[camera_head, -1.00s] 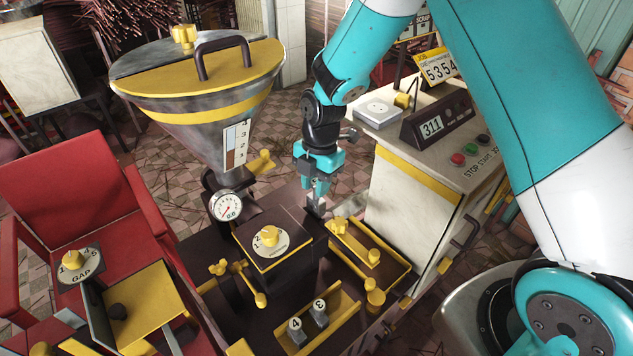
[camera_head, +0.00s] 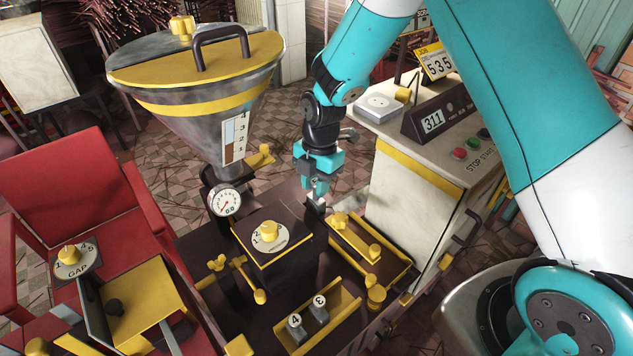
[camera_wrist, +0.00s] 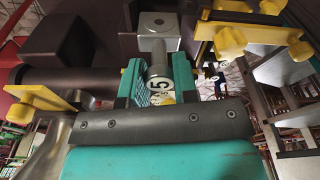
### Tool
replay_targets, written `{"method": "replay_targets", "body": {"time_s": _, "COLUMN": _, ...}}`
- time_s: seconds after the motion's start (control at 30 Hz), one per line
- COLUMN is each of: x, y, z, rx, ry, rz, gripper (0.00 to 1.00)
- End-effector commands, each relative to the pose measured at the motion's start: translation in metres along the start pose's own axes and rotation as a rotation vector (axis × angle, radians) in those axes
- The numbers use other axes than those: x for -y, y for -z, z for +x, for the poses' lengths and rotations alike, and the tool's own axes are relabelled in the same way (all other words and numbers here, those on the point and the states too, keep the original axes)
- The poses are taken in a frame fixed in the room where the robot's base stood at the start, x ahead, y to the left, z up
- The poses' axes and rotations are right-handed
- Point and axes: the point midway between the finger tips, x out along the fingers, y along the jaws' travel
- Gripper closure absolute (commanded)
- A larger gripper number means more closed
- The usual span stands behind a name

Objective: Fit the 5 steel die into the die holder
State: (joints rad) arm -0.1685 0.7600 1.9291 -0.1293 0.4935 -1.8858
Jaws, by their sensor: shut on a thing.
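My gripper (camera_head: 314,188) is shut on the 5 steel die (camera_head: 316,201), beside the dark extruder housing. In the wrist view, the die (camera_wrist: 159,66) sits between my teal fingers (camera_wrist: 158,88). Its round end, marked 5, faces the camera, and its square steel block with a small hole points away, close to a dark surface. The 4 steel die (camera_head: 296,327) and the 3 steel die (camera_head: 320,310) stand in a yellow-edged tray (camera_head: 345,313) at the front. I cannot clearly pick out the die holder or tell whether the die touches it.
A numbered dial (camera_head: 268,237) tops the dark housing left of my gripper. A steel hopper (camera_head: 195,110) with a gauge (camera_head: 225,200) rises behind. Yellow knobs (camera_wrist: 230,42) stand close right of the die.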

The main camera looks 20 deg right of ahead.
Motion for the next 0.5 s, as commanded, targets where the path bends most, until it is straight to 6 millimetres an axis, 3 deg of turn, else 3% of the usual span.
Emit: {"method": "replay_targets", "body": {"time_s": 0.5, "x": -0.0002, "y": -0.0011, "z": 0.0083, "rx": 0.0, "ry": -0.001, "rz": -0.002, "gripper": 1.0}}
